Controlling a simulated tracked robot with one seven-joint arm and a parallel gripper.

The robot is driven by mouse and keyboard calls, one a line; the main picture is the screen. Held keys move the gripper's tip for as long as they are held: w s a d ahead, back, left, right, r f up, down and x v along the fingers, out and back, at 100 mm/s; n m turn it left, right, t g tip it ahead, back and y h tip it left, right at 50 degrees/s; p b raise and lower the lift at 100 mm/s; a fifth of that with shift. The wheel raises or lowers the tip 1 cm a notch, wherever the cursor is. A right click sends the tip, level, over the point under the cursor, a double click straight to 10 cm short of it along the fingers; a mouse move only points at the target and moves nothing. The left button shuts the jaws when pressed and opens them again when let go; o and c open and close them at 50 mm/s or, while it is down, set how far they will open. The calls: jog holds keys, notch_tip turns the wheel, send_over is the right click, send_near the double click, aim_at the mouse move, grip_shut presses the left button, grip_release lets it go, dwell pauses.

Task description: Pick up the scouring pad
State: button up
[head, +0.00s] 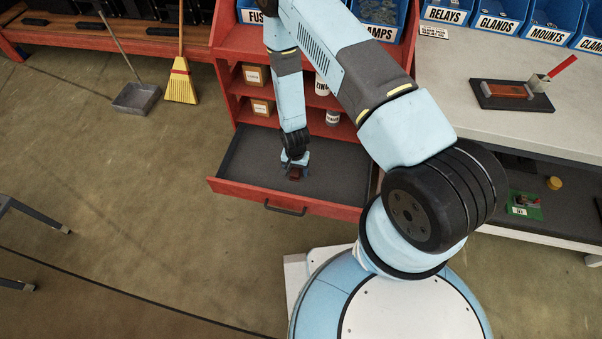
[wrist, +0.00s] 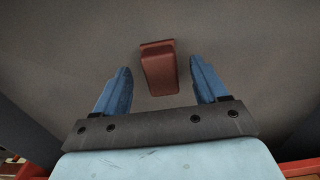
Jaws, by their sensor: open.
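The scouring pad (wrist: 159,70) is a small reddish-brown block lying on the dark grey floor of the open red drawer (head: 253,203). In the wrist view it sits just beyond and between the two blue fingers of my gripper (wrist: 161,84), with a gap on each side. In the head view my gripper (head: 295,167) points down into the drawer, and the pad (head: 294,174) shows partly at the fingertips. My gripper is open and holds nothing. I cannot tell the exact height of the fingers above the drawer floor.
The red shelf unit (head: 240,90) with boxes and tins stands right behind the drawer. A white workbench (head: 455,95) is at the right. A yellow broom (head: 180,85) and a dustpan (head: 136,98) are at the left. The drawer floor around the pad is clear.

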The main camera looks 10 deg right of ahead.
jog(key=shift+f, duration=0.8)
jog(key=c, duration=1.2)
jog(key=shift+r, duration=0.1)
jog(key=shift+r, duration=0.55)
jog(key=s+d+r, duration=0.1)
jog(key=s+r, duration=1)
jog(key=s, duration=0.3)
jog(key=shift+d+r, duration=0.2)
jog(key=shift+r, duration=0.2)
